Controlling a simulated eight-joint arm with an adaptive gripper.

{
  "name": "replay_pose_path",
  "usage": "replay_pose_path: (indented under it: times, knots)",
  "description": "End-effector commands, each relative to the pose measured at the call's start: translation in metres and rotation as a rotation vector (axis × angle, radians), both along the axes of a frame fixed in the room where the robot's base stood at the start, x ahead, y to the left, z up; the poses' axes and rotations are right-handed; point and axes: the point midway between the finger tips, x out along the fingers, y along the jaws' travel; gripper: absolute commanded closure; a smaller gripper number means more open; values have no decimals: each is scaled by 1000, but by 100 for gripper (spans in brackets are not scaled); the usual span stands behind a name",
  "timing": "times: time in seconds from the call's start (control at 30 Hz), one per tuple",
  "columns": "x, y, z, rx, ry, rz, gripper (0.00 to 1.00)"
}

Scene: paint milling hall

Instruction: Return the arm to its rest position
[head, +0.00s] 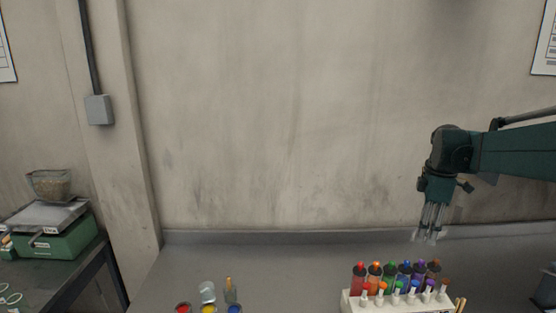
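My gripper (428,236) hangs at the right of the head view, pointing down, on my dark green arm that reaches in from the right edge. It is above the back part of the grey bench (290,265), behind and a little right of a white rack (395,303). The fingers are thin and grey and look close to each other. I see nothing held between them, but they are too small to tell whether they are open or shut.
The rack holds several colourful-capped bottles (375,275). Small paint pots (208,308) and a clear cup (207,291) stand at the front left. The bench middle is clear.

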Motion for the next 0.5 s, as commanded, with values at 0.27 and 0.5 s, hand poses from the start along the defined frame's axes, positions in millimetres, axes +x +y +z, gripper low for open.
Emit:
replay_pose_path:
  times: [0.27,0.5]
  knots:
    - [-32,44,8,-7,-70,-141,72]
    - [-62,78,10,1,-134,-268,72]
